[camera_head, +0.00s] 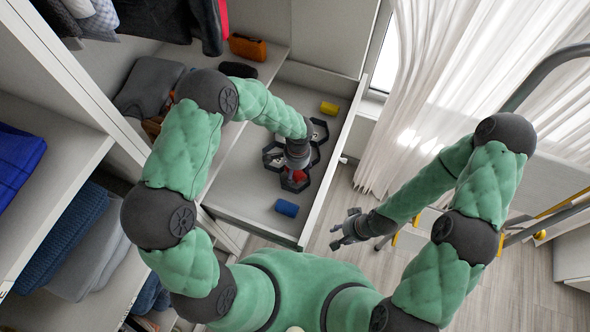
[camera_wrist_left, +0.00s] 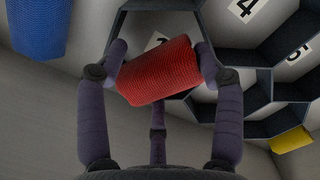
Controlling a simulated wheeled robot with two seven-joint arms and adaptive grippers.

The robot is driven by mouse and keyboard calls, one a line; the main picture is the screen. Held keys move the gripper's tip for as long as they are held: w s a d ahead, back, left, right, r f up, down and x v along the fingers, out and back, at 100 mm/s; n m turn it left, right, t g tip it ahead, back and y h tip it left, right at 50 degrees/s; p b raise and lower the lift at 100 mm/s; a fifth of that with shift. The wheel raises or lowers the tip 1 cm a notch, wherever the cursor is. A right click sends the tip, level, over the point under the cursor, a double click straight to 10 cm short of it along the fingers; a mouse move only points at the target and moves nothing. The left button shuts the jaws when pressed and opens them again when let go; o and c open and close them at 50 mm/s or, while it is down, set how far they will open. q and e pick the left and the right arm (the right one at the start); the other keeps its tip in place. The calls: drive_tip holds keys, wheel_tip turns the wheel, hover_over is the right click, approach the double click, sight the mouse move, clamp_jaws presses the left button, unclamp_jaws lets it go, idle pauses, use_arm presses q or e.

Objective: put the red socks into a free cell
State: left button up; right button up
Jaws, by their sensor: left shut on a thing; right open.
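The red socks (camera_wrist_left: 158,70), a rolled textured bundle, sit slightly tilted between the fingers of my left gripper (camera_wrist_left: 160,72) in the left wrist view. In the head view the red socks (camera_head: 299,176) show just below my left gripper (camera_head: 297,168), over the dark hexagonal organizer (camera_head: 316,156) in the open drawer. In the wrist view the organizer's cells (camera_wrist_left: 240,57) lie behind the socks; those marked 4 and 5 look empty. A cell behind the socks has a label mostly hidden. My right gripper (camera_head: 348,228) is open and empty outside the drawer.
A blue roll (camera_head: 287,208) lies on the drawer floor at the near end, and a yellow roll (camera_head: 329,108) at the far end. The drawer's front wall (camera_head: 335,165) stands to the right of the organizer. Shelves with folded clothes are at left.

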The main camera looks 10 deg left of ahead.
use_arm(q)
drive_tip(key=o, duration=1)
wheel_tip(320, 180, up, 12)
drive_tip(key=shift+w+d, duration=0.3)
idle(0.4)
